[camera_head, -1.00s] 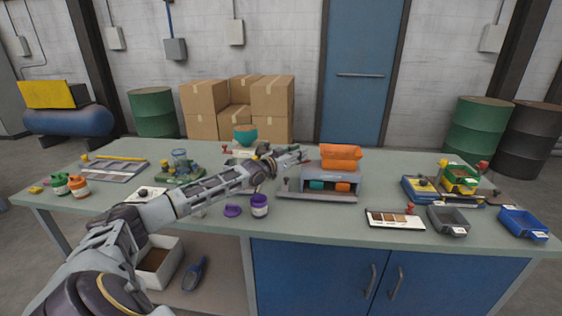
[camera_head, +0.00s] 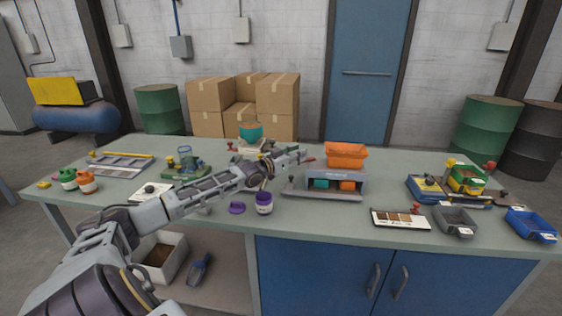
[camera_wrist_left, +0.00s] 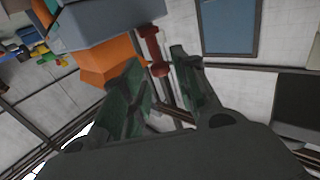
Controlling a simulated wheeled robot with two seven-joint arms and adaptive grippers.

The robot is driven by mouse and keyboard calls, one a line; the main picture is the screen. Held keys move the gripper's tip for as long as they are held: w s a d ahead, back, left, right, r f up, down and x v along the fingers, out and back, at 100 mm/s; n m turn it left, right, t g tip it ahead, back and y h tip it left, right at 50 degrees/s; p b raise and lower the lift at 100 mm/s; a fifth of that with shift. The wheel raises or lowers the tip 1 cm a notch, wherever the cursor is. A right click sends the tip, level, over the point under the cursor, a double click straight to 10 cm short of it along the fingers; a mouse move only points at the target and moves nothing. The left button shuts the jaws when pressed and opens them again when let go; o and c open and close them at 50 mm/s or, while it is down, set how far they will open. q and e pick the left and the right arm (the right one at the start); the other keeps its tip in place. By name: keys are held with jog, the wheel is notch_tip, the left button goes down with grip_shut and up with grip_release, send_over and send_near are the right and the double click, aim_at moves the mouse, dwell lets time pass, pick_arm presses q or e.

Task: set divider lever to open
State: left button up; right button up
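The sack filler is a grey housing (camera_head: 326,184) with an orange bin (camera_head: 345,152) on top and teal and orange blocks in its front opening. A red lever handle (camera_head: 309,159) shows at the bin's left side; I take it for the divider lever. My left gripper (camera_head: 294,156) is at this handle, left of the bin. In the wrist view its fingers (camera_wrist_left: 158,62) are open, with a red handle (camera_wrist_left: 160,69) between or just beyond the tips; I cannot tell whether they touch. The orange bin (camera_wrist_left: 105,62) is beside them. My right gripper is out of view.
A purple jar (camera_head: 264,204) and its lid (camera_head: 237,208) stand below my left forearm. A teal bowl device (camera_head: 250,133) is behind the arm. A sample tray (camera_head: 401,218), a grey bin (camera_head: 455,221) and a blue bin (camera_head: 531,224) are on the right. The table between is clear.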

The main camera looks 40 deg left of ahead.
pick_arm(q)
jog(key=s+a, duration=0.1)
jog(key=s, duration=0.7)
dwell(1.6)
jog(key=shift+a, duration=0.1)
dwell(0.6)
